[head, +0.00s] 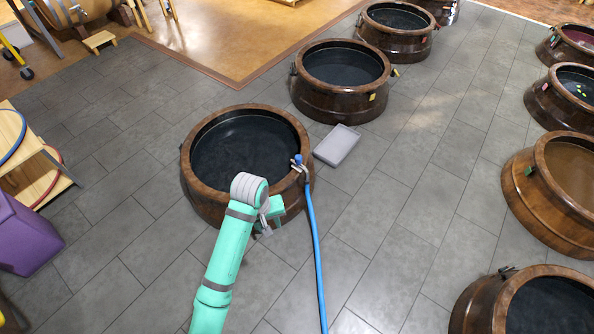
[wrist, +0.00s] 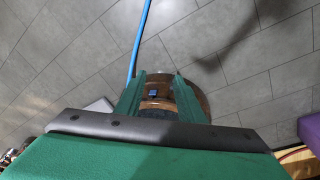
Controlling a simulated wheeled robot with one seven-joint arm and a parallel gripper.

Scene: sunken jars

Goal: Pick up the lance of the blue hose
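The blue hose (head: 316,245) runs up the floor to the near jar (head: 190,180). Its lance (head: 298,161), with a blue end, rests at the jar's right rim beside a small metal holder. My gripper (head: 270,213) is in front of the jar's near rim, left of the hose and apart from the lance. In the wrist view my gripper (wrist: 159,78) is open, its green fingers spread with the jar's side and a small blue tag (wrist: 153,93) seen between them. There the hose (wrist: 138,40) passes left of the fingers; the lance is not clearly visible.
A grey tray (head: 337,146) lies on the floor right of the jar. More dark jars (head: 340,100) stand behind and along the right side (head: 548,190). A purple bin (head: 22,235) and a wooden shelf (head: 45,180) stand at left. The floor right of the hose is clear.

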